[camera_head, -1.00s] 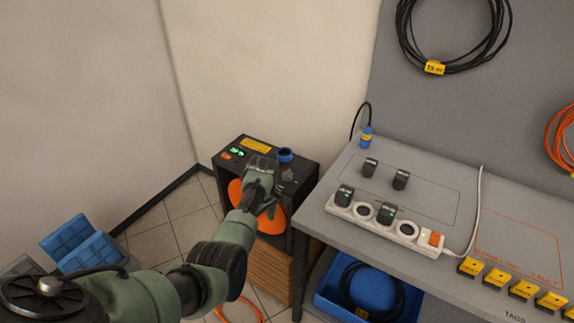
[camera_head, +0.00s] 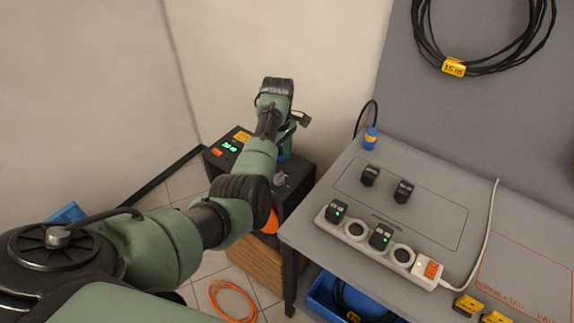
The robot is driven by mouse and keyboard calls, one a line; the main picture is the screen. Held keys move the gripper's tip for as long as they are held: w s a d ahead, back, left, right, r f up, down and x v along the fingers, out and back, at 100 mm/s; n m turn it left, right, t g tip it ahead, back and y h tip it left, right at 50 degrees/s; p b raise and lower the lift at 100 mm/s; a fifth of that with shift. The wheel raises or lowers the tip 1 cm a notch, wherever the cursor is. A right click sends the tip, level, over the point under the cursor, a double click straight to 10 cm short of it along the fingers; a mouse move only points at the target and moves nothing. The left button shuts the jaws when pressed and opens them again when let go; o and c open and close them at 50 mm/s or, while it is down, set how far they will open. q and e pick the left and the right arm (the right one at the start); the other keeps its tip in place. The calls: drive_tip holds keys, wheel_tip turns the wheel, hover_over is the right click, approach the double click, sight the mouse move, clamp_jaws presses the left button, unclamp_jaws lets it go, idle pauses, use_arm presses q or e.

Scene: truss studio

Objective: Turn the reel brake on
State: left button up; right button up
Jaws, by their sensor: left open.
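The cable reel unit (camera_head: 299,190) is a black housing with an orange drum (camera_head: 271,222), standing left of the bench. Its top panel carries an orange-red switch (camera_head: 216,153), green lit elements (camera_head: 229,147), a yellow label (camera_head: 242,136) and a small grey knob (camera_head: 280,178). I cannot read which control is the brake. My left gripper (camera_head: 301,121) is open and empty, raised above the back of the panel. My left arm crosses in front of the reel and hides much of the panel and drum. My right gripper is not in view.
The grey bench (camera_head: 318,233) at the right holds a white power strip (camera_head: 372,245) with black plugs, and two loose black adapters. A blue plug (camera_head: 370,138) stands at its back edge. An orange cable (camera_head: 232,300) lies on the tiled floor. Walls stand close behind the reel.

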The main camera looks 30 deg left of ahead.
sight(279, 175)
use_arm(q)
drive_tip(key=shift+s+f, duration=0.1)
drive_tip(key=shift+f, duration=0.35)
drive_tip(key=f, duration=0.1)
drive_tip(key=s+f, duration=0.1)
drive_tip(key=f, duration=0.1)
drive_tip(key=shift+f, duration=0.2)
wheel_tip(279, 175, down, 2)
drive_tip(key=shift+w+f, duration=0.25)
drive_tip(key=shift+f, duration=0.25)
drive_tip(key=c, duration=1.2)
clamp_jaws()
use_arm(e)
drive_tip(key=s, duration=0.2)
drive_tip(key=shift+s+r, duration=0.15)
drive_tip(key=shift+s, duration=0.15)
